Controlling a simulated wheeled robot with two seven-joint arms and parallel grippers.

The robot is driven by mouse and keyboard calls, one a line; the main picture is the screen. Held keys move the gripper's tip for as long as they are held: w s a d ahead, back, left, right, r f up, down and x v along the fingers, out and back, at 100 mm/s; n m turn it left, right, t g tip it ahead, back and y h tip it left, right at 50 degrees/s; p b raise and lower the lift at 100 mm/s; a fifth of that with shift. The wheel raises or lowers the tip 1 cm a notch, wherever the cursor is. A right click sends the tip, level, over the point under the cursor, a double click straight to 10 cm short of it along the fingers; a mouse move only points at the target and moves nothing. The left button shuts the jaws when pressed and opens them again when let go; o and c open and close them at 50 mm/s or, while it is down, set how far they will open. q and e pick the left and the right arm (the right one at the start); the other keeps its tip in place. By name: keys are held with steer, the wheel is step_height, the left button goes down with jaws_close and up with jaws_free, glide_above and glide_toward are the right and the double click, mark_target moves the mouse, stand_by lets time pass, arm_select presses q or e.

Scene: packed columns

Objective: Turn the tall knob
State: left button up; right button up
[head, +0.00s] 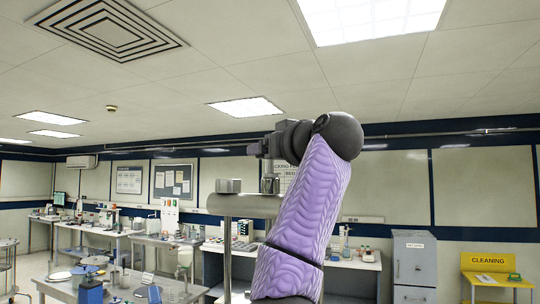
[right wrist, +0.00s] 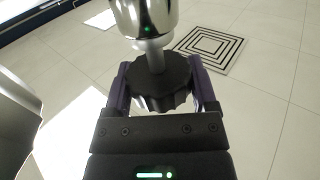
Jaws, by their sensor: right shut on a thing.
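The black scalloped knob (right wrist: 158,84) shows in the right wrist view, on a pale stem that joins a shiny chrome cylinder (right wrist: 145,16). My right gripper (right wrist: 160,88) is shut around the knob, with one purple-sided finger at its left edge and one at its right. In the head view my purple right arm rises from the bottom, and its dark wrist and gripper (head: 262,150) reach left above a grey round-ended plate. The knob cannot be made out clearly there. My left gripper is in neither view.
The grey plate (head: 240,204) carries a short metal cylinder (head: 229,186) and another metal part (head: 270,184) close under my right gripper. Benches with equipment line the back left. A grey cabinet (head: 414,262) and a yellow cleaning table (head: 488,262) stand at right.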

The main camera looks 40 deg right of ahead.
steer(key=shift+n+y, duration=1)
steer(key=shift+y, duration=0.5)
steer(key=o, duration=1.2)
steer(key=shift+c, duration=0.2)
steer(key=shift+s, duration=0.15)
steer(key=s+b, duration=0.5)
steer(key=s, duration=0.4)
steer(key=shift+s, duration=0.35)
